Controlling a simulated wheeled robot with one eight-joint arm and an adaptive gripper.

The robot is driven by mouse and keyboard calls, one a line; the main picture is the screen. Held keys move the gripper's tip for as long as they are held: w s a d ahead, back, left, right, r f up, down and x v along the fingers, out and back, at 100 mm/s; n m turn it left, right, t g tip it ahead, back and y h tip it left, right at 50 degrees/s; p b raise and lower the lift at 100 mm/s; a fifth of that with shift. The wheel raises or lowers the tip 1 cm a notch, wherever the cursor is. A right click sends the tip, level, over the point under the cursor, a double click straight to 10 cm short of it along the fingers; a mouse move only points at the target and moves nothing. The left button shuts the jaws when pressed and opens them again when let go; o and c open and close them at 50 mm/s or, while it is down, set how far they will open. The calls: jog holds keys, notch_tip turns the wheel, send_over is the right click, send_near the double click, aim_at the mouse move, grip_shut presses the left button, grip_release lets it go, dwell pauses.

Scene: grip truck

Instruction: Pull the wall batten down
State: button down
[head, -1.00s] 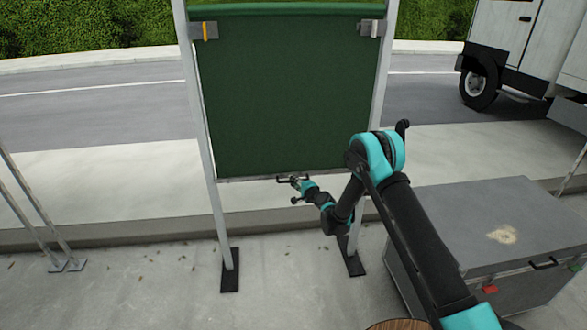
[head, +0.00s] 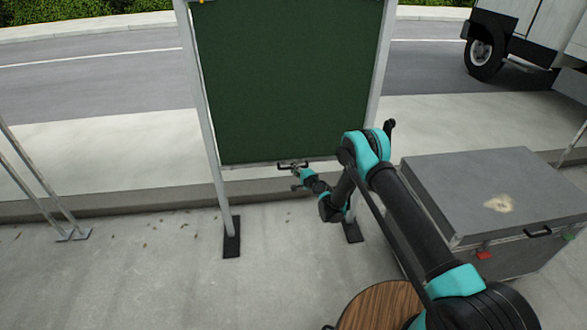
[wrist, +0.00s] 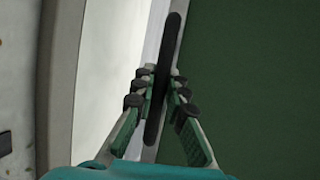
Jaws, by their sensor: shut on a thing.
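The wall batten (head: 245,165) is a thin pale bar along the bottom edge of a dark green cloth panel (head: 290,85), hanging between two grey posts. A black handle is at the batten's middle. My gripper (head: 295,167) is at this handle, low in front of the panel. In the wrist view, my gripper (wrist: 157,82) has its fingers on both sides of the black handle (wrist: 168,45), shut on it. The pale batten (wrist: 154,40) runs behind the handle, beside the green cloth (wrist: 255,80). The panel's top edge is out of view.
The posts stand on black feet (head: 232,243) on the pavement. A grey case (head: 470,190) stands at the right, close to my arm. A kerb (head: 120,205) runs behind the posts. A truck (head: 535,45) is at the back right. The pavement at front left is clear.

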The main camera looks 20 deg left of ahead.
jog(key=c, duration=1.5)
grip_release()
jog(key=shift+f, duration=0.2)
jog(key=shift+c, duration=0.2)
notch_tip(320, 180, up, 10)
jog(key=shift+d, duration=0.15)
